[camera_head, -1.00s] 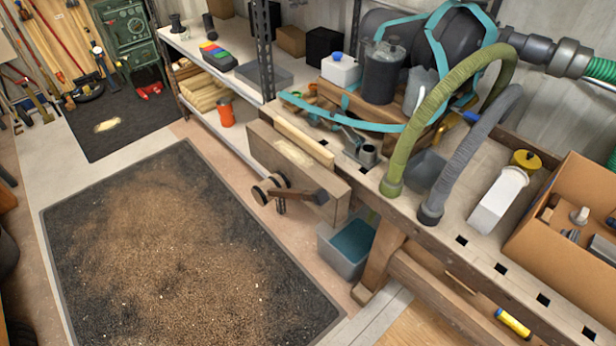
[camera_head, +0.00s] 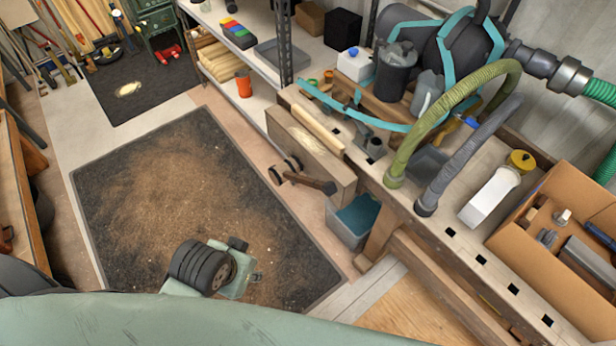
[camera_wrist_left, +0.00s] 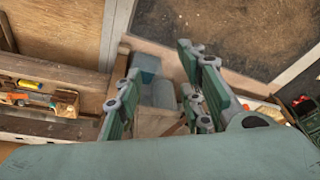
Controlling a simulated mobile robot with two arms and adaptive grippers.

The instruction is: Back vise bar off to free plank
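The plank (camera_head: 318,130) is a pale narrow strip standing between the bench end and the thick wooden vise jaw (camera_head: 312,160). The vise bar (camera_head: 309,182) is a dark wooden handle in front of the jaw, with round dark ends beside it. My left gripper (camera_wrist_left: 158,65) is open in the left wrist view, its green fingers spread apart. Nothing is clearly held between them. The bar and plank are not clearly seen in that view. In the head view my left arm crosses the bottom, well short of the bar. My right gripper is in no view.
A grey bin (camera_head: 350,222) with teal inside stands under the vise. A dusty dark mat (camera_head: 130,190) covers the floor to the left. Hoses (camera_head: 450,110) and a cardboard box (camera_head: 535,235) crowd the bench top. A metal shelf post (camera_head: 284,45) rises behind the vise.

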